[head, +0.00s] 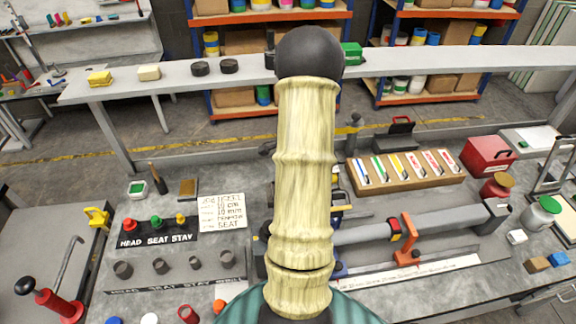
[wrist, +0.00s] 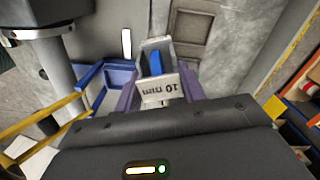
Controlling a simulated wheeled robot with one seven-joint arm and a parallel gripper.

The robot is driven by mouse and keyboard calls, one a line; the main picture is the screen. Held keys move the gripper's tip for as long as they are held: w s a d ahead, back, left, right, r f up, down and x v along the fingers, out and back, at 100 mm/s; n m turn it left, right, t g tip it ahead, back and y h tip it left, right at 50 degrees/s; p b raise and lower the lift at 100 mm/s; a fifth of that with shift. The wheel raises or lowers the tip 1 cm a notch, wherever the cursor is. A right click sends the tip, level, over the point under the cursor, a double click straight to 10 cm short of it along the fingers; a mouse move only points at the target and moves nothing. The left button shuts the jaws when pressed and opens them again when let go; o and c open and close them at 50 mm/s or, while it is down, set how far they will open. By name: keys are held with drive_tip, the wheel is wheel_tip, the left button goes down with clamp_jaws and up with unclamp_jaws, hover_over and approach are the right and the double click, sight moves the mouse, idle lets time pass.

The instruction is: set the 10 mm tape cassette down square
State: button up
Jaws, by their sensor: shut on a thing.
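The 10 mm tape cassette (wrist: 157,93) is a pale grey case with a blue strip inside, and its "10 mm" label appears upside down in the wrist view. My gripper (wrist: 158,86) is shut on it, with a purple finger on either side. Grey surface shows beyond the cassette; I cannot tell whether the cassette touches anything. In the head view my arm covers the middle of the bench and hides the cassette and most of the gripper.
A wooden rack (head: 407,172) holds several coloured strips. A grey tube (head: 440,222) with an orange clamp (head: 408,238) lies at right. A written card (head: 222,212) and a HEAD/SEAT/STAY strip (head: 157,232) lie at left. A blue bracket (wrist: 119,75) stands beside my gripper.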

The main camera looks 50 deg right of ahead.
drive_tip(key=s+r+m+p, duration=0.1)
drive_tip(key=s+m+p, duration=0.1)
drive_tip(key=s+m, duration=0.4)
drive_tip(key=s+d+m+p, duration=0.1)
drive_tip(key=s+m, duration=0.4)
drive_tip(key=m, duration=1)
drive_tip(key=shift+s+d+r+m+p, duration=0.2)
drive_tip(key=shift+s+r+m+p, duration=0.15)
drive_tip(key=shift+s+m+p, duration=0.1)
drive_tip(key=shift+w+f, duration=0.1)
drive_tip(key=shift+f+b, duration=2.8)
drive_tip(key=shift+f, duration=0.3)
drive_tip(key=shift+f, duration=0.75)
drive_tip(key=o, duration=1.6)
